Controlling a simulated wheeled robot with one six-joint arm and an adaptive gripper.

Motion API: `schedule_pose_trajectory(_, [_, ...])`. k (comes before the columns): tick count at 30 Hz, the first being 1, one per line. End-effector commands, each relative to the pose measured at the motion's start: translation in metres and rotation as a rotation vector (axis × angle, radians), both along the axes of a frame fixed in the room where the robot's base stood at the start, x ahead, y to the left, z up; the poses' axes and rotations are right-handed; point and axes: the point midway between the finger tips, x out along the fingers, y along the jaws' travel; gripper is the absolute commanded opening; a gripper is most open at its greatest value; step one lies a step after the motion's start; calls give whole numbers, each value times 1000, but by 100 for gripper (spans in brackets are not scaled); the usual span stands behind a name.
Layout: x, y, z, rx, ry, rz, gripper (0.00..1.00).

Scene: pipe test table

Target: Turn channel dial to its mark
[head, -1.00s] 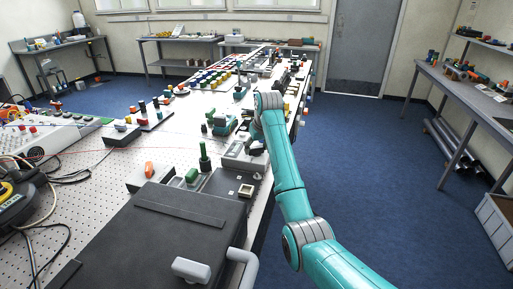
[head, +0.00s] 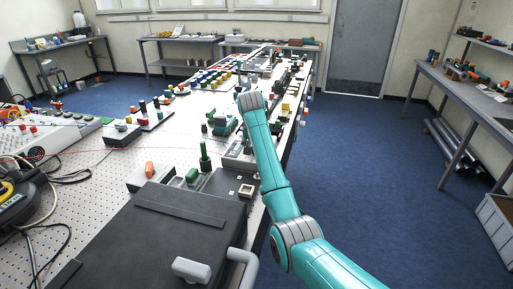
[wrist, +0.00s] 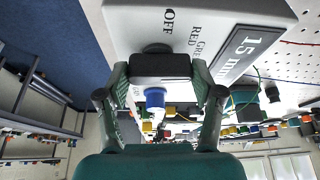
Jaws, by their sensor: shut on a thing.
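The channel dial (wrist: 160,66) is a dark block-shaped knob on the face of a light grey box (wrist: 140,18). Printed words "OFF", "RED" and a partly cut "GRE" show on that face beside the dial. My gripper (wrist: 161,76) has its two green fingers on either side of the dial, shut on it. Which word the dial points to cannot be told, and no separate mark is clear. In the head view the box (head: 232,161) shows beside my arm, which hides the gripper and dial.
A blue-ended cylinder (wrist: 155,97) shows just beyond the dial in the wrist view. In the head view, a large black case (head: 165,225) lies nearer, and a green upright post (head: 204,157) stands left of the box. Blue floor (head: 370,170) right of the table is clear.

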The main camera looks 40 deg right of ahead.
Motion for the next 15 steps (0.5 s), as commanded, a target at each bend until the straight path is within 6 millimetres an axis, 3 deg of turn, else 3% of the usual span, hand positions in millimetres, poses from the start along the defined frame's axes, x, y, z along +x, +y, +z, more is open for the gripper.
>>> schedule_pose_trajectory(15, [2,1,-1,0,3,-478,32])
